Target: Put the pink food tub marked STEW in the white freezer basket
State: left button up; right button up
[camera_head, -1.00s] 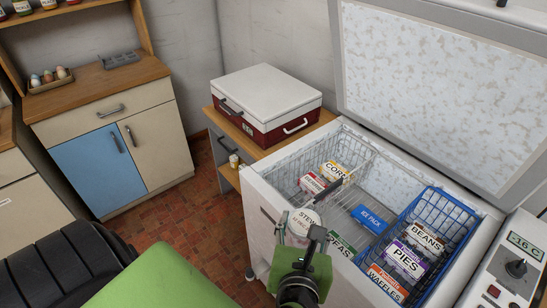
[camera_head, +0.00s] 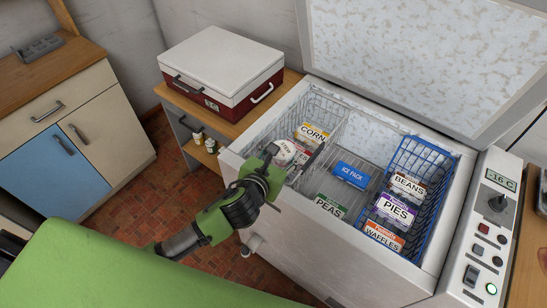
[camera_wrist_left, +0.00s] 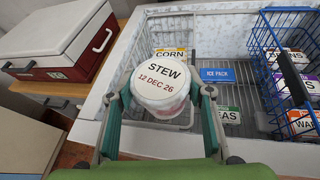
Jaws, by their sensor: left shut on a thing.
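The STEW tub (camera_head: 285,152) has a round white lid marked "STEW 12 DEC 26", and a little of its pinkish side shows in the left wrist view (camera_wrist_left: 160,82). My left gripper (camera_head: 290,163) is shut on it, with one finger on each side. The tub is held lid up over the front part of the white wire freezer basket (camera_head: 325,106), at the left end of the chest freezer. A CORN box (camera_head: 311,133) and a box with a red label lie in that basket, partly behind the tub. The tub's bottom and its height above the basket are hidden.
Right of the white basket lie an ice pack (camera_head: 351,174) and a PEAS box (camera_head: 330,206). A blue wire basket (camera_head: 441,160) holds BEANS, PIES and WAFFLES boxes. The freezer's front rim (camera_head: 330,236) is below my arm; its raised lid (camera_head: 405,60) stands behind.

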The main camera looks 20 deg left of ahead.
pick_arm(q)
jog(key=w+a+f, duration=0.3)
jog(key=a+f, duration=0.1)
jog(key=f, duration=0.5)
jog(key=shift+w+b, duration=0.15)
jog(key=shift+b, duration=0.2)
pick_arm(e)
jog(key=shift+w+a+f, duration=0.25)
jog(key=shift+w+a, duration=0.2)
jog(key=shift+a, duration=0.15)
jog(key=shift+d, duration=0.1)
